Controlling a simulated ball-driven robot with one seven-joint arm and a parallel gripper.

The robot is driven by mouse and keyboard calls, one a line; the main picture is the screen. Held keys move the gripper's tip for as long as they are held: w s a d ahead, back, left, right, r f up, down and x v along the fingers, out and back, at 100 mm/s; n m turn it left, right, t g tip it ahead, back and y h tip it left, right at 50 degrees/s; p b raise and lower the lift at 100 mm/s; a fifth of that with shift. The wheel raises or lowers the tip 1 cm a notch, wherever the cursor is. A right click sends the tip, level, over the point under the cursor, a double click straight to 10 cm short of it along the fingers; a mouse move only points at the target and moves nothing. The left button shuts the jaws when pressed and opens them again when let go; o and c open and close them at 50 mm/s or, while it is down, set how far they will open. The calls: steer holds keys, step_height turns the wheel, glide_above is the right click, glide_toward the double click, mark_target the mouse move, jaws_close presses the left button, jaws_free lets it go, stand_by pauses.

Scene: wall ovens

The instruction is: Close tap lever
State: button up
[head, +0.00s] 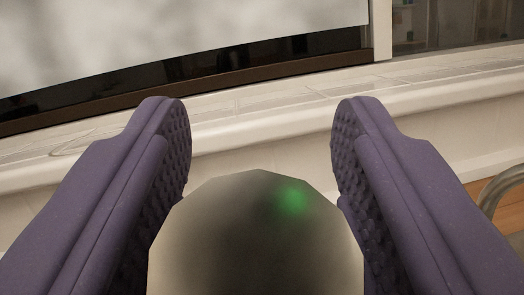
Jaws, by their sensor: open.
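My gripper (261,118) reaches forward with its two purple, ridged fingers wide apart. A large rounded, faceted grey object (255,240) with a green glow near its top fills the lower middle between the fingers. I cannot tell whether it is part of the tap, or whether either finger touches it. No clear tap lever shows.
A pale tiled ledge (270,105) with a rounded front edge runs across beyond the fingers. Behind it is a dark-framed pane (200,68). A curved grey metal piece (497,188) stands at the right edge, before a brown wooden surface (512,222).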

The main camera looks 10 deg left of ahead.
steer(key=a+v, duration=0.1)
steer(key=v, duration=0.6)
steer(key=shift+s+d, duration=0.35)
steer(key=shift+d, duration=0.2)
steer(key=shift+f, duration=0.1)
